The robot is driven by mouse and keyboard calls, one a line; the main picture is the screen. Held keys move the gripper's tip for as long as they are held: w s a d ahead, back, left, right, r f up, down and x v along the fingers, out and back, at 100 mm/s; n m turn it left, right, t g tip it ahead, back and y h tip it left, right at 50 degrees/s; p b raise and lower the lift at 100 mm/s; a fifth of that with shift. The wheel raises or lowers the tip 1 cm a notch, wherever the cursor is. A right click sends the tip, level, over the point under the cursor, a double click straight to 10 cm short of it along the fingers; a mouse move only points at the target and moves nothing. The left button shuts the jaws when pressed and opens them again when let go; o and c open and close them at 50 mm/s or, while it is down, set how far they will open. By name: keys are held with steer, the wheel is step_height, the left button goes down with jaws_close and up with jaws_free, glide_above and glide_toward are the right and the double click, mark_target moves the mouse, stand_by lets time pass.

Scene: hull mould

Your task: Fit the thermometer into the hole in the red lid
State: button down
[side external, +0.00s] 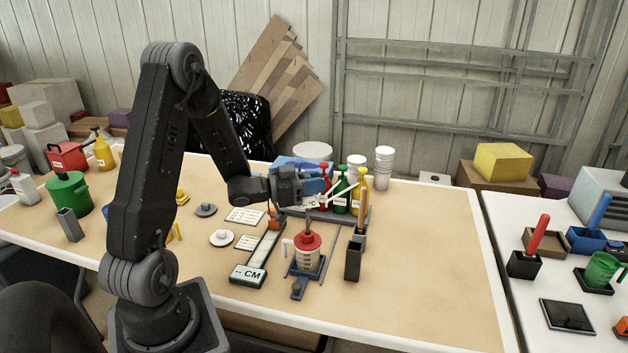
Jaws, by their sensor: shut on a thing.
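A red lid (307,243) with a raised red middle sits on a clear, marked vessel (307,262) in a blue stand. The hole in the lid is too small to make out. The rod is right of the lid, above a dark upright holder (353,262). I cannot tell whether its lower end is inside the holder.
Red, green and yellow bottles (341,196) stand close behind my gripper. A long scale strip with a CM block (248,275) lies left of the vessel. White cups (384,168) stand behind. The table's right front is clear.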

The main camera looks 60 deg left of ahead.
steer(key=shift+f, duration=4.8)
steer(key=c, duration=0.9)
jaws_free()
steer(key=shift+c, duration=0.2)
steer(key=v, duration=0.7)
steer(key=shift+s, duration=0.25)
